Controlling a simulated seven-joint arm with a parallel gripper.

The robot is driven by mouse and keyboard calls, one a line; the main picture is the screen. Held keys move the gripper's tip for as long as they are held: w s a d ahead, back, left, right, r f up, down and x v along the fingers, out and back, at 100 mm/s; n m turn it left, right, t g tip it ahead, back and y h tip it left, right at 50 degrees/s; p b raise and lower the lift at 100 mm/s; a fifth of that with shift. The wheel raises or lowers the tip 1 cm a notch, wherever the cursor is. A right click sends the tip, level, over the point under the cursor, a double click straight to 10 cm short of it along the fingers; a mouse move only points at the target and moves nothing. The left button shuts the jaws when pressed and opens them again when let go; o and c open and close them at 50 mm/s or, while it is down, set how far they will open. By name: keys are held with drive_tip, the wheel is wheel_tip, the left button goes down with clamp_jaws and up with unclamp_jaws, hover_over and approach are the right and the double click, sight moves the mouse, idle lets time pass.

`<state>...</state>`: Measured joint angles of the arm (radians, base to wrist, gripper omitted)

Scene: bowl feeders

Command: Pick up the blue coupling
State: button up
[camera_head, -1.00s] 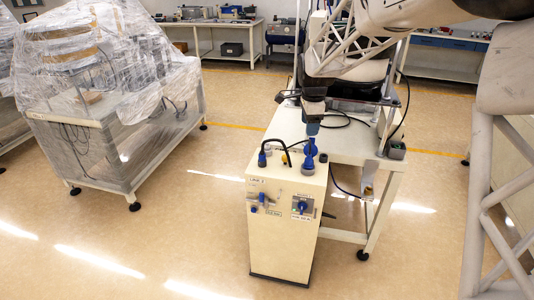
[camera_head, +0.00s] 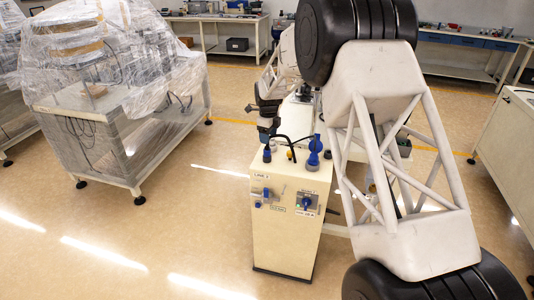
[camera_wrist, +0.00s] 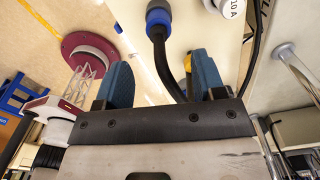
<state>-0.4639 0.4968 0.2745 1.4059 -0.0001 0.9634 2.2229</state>
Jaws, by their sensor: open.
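A blue coupling (camera_head: 267,156) with a black hose stands at the left of the top of a cream cabinet (camera_head: 285,222). In the wrist view the blue coupling (camera_wrist: 158,17) lies beyond the fingertips, near the top edge, and its hose runs down between the fingers. My gripper (camera_head: 265,138) is just above the coupling in the head view. Its two blue-grey fingers (camera_wrist: 160,62) are open and hold nothing. A taller blue fitting (camera_head: 314,150) stands upright at the right of the cabinet top.
A yellow part (camera_wrist: 187,63) shows beside the right finger in the wrist view. My arm covers much of the table behind the cabinet. A plastic-wrapped machine (camera_head: 110,80) stands at left. The floor between is clear.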

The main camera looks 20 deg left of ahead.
sight(267, 147)
drive_tip(key=shift+a+f, duration=0.15)
drive_tip(key=shift+a, duration=0.05)
drive_tip(key=shift+f, duration=1.25)
drive_tip(key=shift+f, duration=2.65)
drive_tip(key=c, duration=1.1)
